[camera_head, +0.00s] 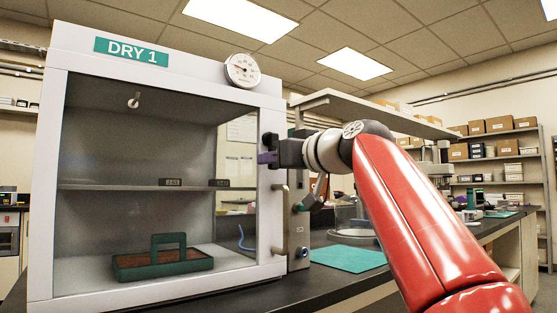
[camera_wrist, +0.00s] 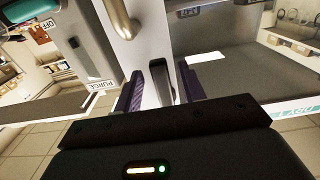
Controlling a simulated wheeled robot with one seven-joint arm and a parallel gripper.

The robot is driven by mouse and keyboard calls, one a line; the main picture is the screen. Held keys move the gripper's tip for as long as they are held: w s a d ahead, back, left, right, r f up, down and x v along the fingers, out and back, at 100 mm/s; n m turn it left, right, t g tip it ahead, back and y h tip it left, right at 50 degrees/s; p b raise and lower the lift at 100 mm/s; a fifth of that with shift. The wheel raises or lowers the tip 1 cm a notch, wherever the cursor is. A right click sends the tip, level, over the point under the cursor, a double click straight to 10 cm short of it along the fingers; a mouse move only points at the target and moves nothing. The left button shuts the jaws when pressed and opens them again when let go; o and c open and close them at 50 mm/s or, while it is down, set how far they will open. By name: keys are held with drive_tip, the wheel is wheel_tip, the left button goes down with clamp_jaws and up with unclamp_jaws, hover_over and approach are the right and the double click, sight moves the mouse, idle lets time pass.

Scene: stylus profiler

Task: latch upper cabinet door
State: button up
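The white cabinet marked DRY 1 (camera_head: 165,50) stands on the dark bench with its clear-fronted door (camera_head: 140,130) facing me. The door looks shut, but I cannot tell whether it is fully seated. A dark upright latch lever (camera_wrist: 161,82) shows in the wrist view on the white frame. My gripper (camera_head: 266,149) is at the cabinet's upper right edge. In the wrist view its purple fingers (camera_wrist: 160,88) stand apart on either side of the lever, with a visible gap on the left and the right finger close to it. In the head view the gripper hides the latch.
A metal bar handle (camera_head: 281,220) sits below my gripper, and it shows in the wrist view (camera_wrist: 122,18). A round gauge (camera_head: 242,70) is on top. A green tray (camera_head: 162,260) is inside. A control box (camera_head: 299,230) stands close on the right, beside a teal mat (camera_head: 348,259).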

drive_tip(key=shift+s, duration=0.1)
drive_tip(key=b+v, duration=0.2)
drive_tip(key=v, duration=0.5)
drive_tip(key=shift+s+d, duration=0.2)
drive_tip(key=shift+s, duration=0.05)
drive_tip(key=s+d+f+m+g+h+p, duration=0.2)
drive_tip(key=s+f, duration=0.5)
drive_tip(key=f, duration=0.9)
drive_tip(key=s+d+f+m+g+h+p, duration=0.2)
drive_tip(key=s+f, duration=0.6)
drive_tip(key=f, duration=0.8)
drive_tip(key=s+d+f+m+g+h+p, duration=0.2)
drive_tip(key=s+f+g+h, duration=0.3)
drive_tip(key=f, duration=1.1)
drive_tip(key=shift+s+d+m+h, duration=0.5)
drive_tip(key=shift+s+d, duration=0.3)
drive_tip(key=shift+s, duration=0.4)
